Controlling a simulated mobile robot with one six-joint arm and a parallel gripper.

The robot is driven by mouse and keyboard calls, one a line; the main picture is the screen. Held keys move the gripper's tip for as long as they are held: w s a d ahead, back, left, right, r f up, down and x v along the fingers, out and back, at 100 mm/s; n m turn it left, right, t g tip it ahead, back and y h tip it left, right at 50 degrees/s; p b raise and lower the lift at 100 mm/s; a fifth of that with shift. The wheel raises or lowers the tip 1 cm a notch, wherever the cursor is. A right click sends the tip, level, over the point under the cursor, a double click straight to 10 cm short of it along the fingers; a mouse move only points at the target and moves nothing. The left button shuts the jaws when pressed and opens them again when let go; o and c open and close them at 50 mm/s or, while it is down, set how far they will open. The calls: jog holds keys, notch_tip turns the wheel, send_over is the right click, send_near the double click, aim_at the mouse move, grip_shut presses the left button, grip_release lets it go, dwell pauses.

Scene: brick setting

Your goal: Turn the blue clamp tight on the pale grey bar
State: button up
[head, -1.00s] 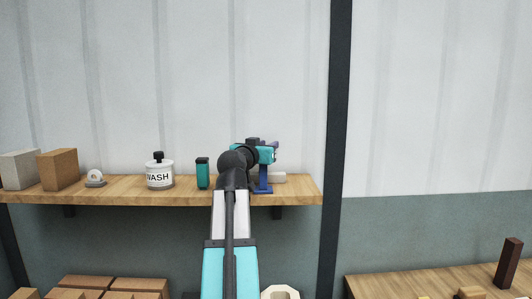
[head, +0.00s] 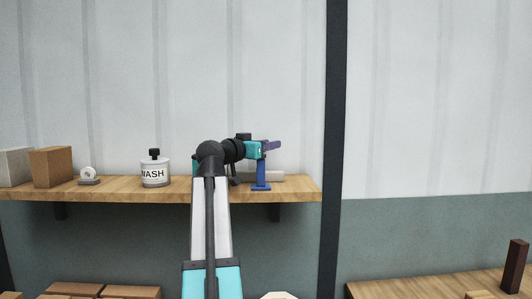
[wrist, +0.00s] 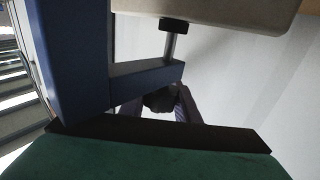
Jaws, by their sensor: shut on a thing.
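The blue clamp (head: 262,173) stands on the wooden shelf near its right end. I cannot tell whether the pad presses on the bar. My gripper (head: 274,146) is at the clamp's top, pointing right. In the wrist view its purple fingers (wrist: 172,105) are shut around a dark knob (wrist: 160,98), partly hidden.
The shelf (head: 110,188) also holds a white wash jar (head: 155,172), a small white roll (head: 88,174), a brown block (head: 50,167) and a grey block (head: 14,167). A dark post (head: 335,120) stands right of the shelf. A lower wooden table (head: 420,285) is at bottom right.

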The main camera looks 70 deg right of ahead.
jog(key=shift+s+f+m+g, duration=0.1)
jog(key=shift+s+m+g, duration=0.2)
jog(key=shift+m+g, duration=0.1)
jog(key=o, duration=1.1)
jog(key=shift+s, duration=0.1)
jog(key=shift+c, duration=0.2)
jog(key=b+v, duration=0.1)
jog(key=v, duration=1.3)
jog(key=shift+r+b, duration=0.25)
jog(key=shift+b, duration=0.1)
jog(key=shift+d, duration=0.1)
